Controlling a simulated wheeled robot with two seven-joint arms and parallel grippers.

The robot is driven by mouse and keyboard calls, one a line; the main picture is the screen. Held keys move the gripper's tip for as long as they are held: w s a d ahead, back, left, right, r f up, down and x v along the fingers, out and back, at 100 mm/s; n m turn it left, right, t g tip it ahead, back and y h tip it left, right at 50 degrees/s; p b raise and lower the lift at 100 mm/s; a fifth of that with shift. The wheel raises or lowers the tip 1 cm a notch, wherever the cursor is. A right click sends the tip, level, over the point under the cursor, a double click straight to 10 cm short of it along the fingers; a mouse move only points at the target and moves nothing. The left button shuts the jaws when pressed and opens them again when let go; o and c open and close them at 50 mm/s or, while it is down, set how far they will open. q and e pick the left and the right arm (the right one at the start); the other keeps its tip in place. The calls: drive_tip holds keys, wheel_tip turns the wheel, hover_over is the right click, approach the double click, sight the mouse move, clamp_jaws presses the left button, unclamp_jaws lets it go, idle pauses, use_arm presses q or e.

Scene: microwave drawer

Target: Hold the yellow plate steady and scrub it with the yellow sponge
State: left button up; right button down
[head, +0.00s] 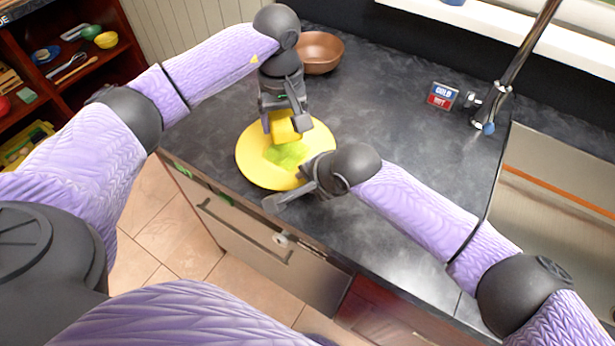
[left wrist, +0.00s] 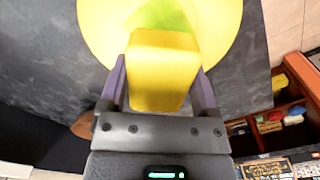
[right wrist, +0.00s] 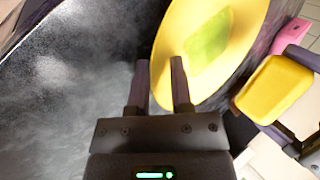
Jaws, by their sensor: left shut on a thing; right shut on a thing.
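The yellow plate (head: 258,170) lies near the counter's front edge, with a green patch (head: 286,154) on its middle. My left gripper (head: 283,122) is shut on the yellow sponge (head: 284,130), above the far part of the plate. The sponge fills the space between the fingers in the left wrist view (left wrist: 162,72); whether it touches the plate I cannot tell. My right gripper (right wrist: 158,75) is shut on the plate's rim (right wrist: 166,70), at the plate's near right side. In the right wrist view the sponge (right wrist: 274,90) shows beside the plate, apart from the green patch (right wrist: 208,42).
A brown bowl (head: 319,52) stands on the dark counter (head: 400,130) behind my left gripper. A tap (head: 515,65) and a steel sink (head: 560,190) are at the right, with a cold/hot sign (head: 442,95). The counter between the plate and the tap is clear.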

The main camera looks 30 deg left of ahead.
sight(287, 155)
idle(0.3)
use_arm(q)
drive_tip(key=shift+f, duration=2.9)
drive_tip(key=shift+f, duration=0.35)
drive_tip(key=shift+s, duration=0.1)
